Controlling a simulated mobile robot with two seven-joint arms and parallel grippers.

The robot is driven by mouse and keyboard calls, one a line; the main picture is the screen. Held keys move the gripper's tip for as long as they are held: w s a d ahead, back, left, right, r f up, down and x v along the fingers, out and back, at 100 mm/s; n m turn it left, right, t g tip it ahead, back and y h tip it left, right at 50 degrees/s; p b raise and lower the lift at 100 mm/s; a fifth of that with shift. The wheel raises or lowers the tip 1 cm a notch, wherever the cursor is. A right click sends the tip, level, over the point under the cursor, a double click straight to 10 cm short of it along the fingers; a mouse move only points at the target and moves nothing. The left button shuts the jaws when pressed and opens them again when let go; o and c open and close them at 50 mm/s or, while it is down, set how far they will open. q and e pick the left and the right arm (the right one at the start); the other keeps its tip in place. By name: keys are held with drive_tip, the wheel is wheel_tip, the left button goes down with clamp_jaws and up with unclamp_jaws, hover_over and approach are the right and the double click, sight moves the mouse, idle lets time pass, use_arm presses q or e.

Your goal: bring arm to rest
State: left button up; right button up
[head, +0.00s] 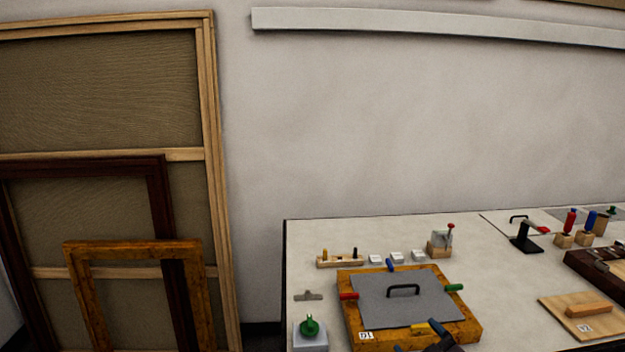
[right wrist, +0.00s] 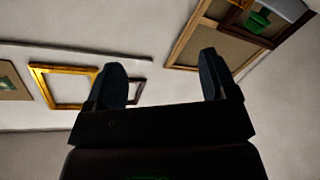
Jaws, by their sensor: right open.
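My right gripper (head: 437,340) shows as a small dark shape at the bottom edge of the head view, in front of the near edge of a wooden board (head: 467,329). In the right wrist view its two dark fingers (right wrist: 162,72) stand wide apart with nothing between them. My left gripper is not in view.
A grey plate (head: 410,307) with a black handle lies on the board, with coloured clamp handles around it. A white block with a green knob (head: 309,326) stands to the left. Large frames (head: 212,180) lean at left.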

drive_tip(key=s+d+f+m+g+h, duration=0.2)
drive_tip(key=s+d+f+m, duration=0.1)
drive_tip(key=s+f, duration=0.6)
drive_tip(key=s+d+f+m+g+h, duration=0.2)
drive_tip(key=s+f+m, duration=0.3)
drive_tip(key=s+f, duration=0.4)
drive_tip(key=s+d, duration=0.1)
drive_tip(key=s, duration=0.4)
drive_tip(key=shift+s+d+f+g+h, duration=0.15)
drive_tip(key=shift+s+d+g+h, duration=0.2)
drive_tip(key=shift+d+g+h, duration=0.05)
drive_tip(key=shift+m, duration=0.3)
